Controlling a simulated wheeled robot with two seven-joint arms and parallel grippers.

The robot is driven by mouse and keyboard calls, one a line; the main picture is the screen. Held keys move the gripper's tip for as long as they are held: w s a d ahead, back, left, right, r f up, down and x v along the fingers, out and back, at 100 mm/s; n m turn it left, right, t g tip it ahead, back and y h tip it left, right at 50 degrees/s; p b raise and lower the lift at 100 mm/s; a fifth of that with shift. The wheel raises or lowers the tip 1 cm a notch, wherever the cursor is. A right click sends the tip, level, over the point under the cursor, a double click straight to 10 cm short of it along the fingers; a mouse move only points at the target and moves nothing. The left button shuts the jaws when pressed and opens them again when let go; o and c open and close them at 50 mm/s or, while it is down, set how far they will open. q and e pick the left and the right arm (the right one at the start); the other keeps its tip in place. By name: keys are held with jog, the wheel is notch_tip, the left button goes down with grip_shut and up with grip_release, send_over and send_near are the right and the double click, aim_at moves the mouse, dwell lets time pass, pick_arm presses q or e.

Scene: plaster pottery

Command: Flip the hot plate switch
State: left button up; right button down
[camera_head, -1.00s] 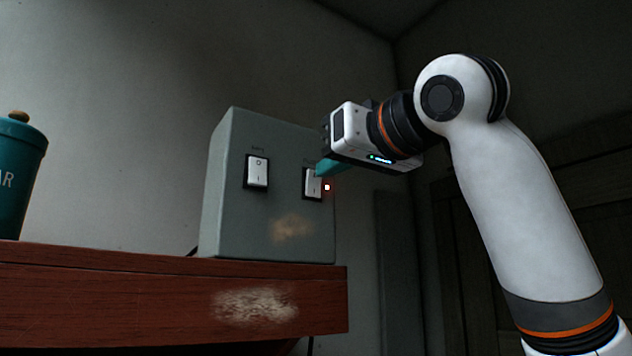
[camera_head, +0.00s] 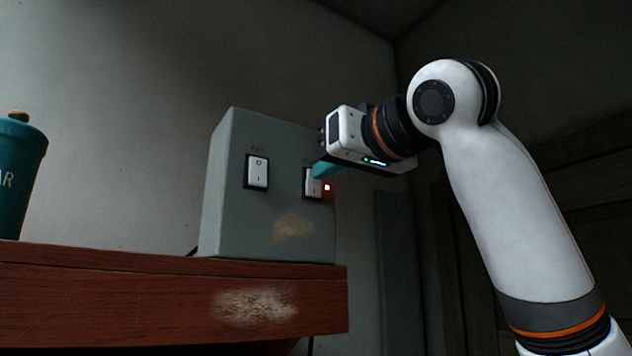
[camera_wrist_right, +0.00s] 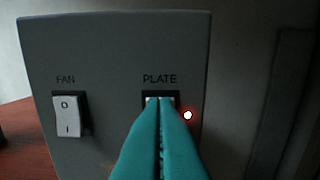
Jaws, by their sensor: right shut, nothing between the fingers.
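A grey control box (camera_head: 240,220) stands on a wooden surface. It carries two white rocker switches in black frames. The plate switch (camera_head: 313,188) is the right one, with a lit red lamp (camera_head: 327,187) beside it; the lamp also shows in the right wrist view (camera_wrist_right: 187,115) under and right of the "PLATE" label. My right gripper (camera_head: 316,172) is shut and empty, its teal fingertips at the upper part of the plate switch. In the wrist view the fingers (camera_wrist_right: 160,108) cover most of that switch; whether they touch it I cannot tell. My left gripper is out of view.
The fan switch (camera_wrist_right: 68,115) is left of the plate switch, with its "O" above its "I". A teal jar (camera_head: 20,175) stands at the far left on the reddish wooden top (camera_head: 150,262). The space right of the box is clear except for my arm.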

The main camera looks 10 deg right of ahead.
jog(key=shift+w+a, duration=0.1)
jog(key=shift+w, duration=0.15)
jog(key=shift+s, duration=0.1)
jog(key=b+v, duration=0.2)
jog(key=v, duration=0.5)
dwell(0.5)
dwell(0.5)
